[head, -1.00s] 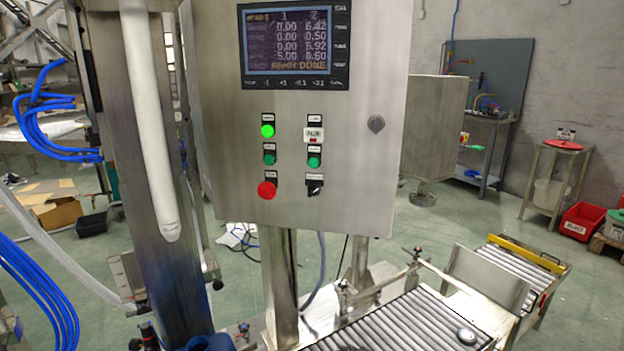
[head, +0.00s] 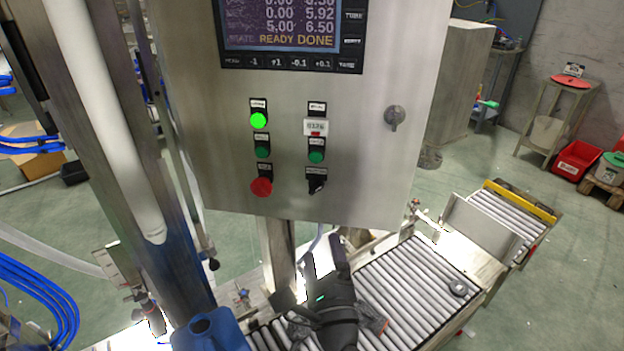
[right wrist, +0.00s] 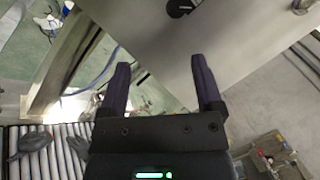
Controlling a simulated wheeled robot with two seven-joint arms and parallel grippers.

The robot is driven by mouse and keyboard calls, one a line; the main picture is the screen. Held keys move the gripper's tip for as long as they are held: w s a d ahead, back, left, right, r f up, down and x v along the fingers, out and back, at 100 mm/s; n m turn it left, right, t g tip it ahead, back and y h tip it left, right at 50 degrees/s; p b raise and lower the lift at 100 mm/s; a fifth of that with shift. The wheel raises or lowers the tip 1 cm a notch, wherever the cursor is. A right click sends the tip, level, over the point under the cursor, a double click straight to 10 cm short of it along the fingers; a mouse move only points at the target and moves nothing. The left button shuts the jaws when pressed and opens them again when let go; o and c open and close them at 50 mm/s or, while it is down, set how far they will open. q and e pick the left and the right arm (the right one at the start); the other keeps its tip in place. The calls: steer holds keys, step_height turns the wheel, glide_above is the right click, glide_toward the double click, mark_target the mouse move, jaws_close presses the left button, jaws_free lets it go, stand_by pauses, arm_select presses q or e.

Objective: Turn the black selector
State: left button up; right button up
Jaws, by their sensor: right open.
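The black selector (head: 316,184) is at the lower right of the button group on the steel cabinet (head: 370,170). A dark round knob at the top of the right wrist view looks like the same selector (right wrist: 180,8), partly cut off by the frame edge. My right gripper (head: 325,258) is below the cabinet's lower edge, under the selector and apart from it. In the right wrist view its two fingers (right wrist: 160,63) are spread with nothing between them, and the knob is beyond their tips. My left gripper is not in view.
A red button (head: 261,187), a lit green button (head: 259,120) and a dark green button (head: 316,157) are near the selector. A display (head: 280,25) is above. A roller conveyor (head: 420,290) and a blue container (head: 210,330) are below. A steel post stands left.

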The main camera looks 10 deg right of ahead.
mark_target(317, 191)
steer(key=w+d+r+m, duration=0.1)
steer(key=w+r, duration=0.4)
steer(key=w, duration=0.5)
steer(key=shift+m+t+h, duration=0.3)
steer(key=shift+m, duration=0.1)
steer(key=shift+s+r, duration=0.1)
steer(key=shift+r, duration=0.05)
jaws_close()
